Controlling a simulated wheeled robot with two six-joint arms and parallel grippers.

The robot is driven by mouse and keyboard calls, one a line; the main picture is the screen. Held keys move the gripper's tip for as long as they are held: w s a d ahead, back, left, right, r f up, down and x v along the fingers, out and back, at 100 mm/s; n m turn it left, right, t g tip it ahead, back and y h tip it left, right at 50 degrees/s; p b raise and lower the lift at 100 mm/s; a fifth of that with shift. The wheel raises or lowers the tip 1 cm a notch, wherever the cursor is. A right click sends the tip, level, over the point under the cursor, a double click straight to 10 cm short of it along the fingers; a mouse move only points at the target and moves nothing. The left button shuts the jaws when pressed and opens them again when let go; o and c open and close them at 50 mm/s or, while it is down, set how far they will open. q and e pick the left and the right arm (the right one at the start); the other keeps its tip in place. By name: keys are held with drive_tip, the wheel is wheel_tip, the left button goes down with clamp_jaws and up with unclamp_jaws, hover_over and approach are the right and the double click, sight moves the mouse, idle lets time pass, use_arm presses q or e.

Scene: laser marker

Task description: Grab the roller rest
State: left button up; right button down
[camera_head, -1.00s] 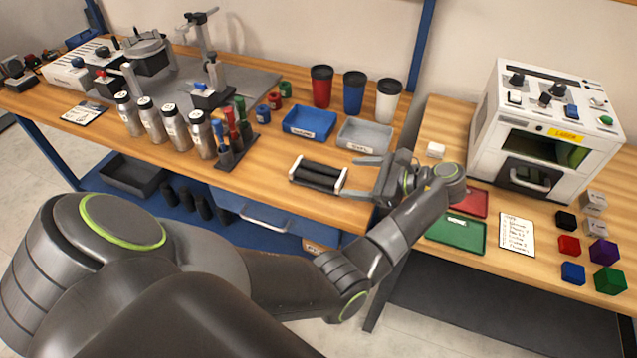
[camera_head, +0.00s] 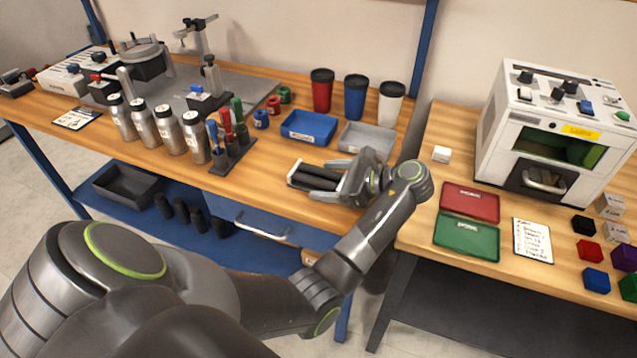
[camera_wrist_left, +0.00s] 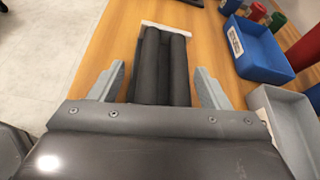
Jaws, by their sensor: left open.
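The roller rest (camera_head: 306,174) has dark parallel rollers between white end pieces and lies on the left wooden bench near its front edge. My left gripper (camera_head: 318,182) is open at its right end, with its fingers reaching along the rest. In the left wrist view the roller rest (camera_wrist_left: 163,68) runs between the two open fingers (camera_wrist_left: 158,85), with a gap at each side. Its far white end piece shows; its near end is hidden by the gripper body. My right gripper is not in view.
A blue tray (camera_head: 308,127) and a grey tray (camera_head: 366,137) stand just behind the rest. Several bottles and a tool rack (camera_head: 231,155) stand to its left. A gap separates this bench from the right bench with the laser machine (camera_head: 550,135).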

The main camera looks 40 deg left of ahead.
use_arm(q)
drive_tip(key=shift+a, duration=0.2)
drive_tip(key=c, duration=1.1)
drive_tip(key=shift+c, duration=0.2)
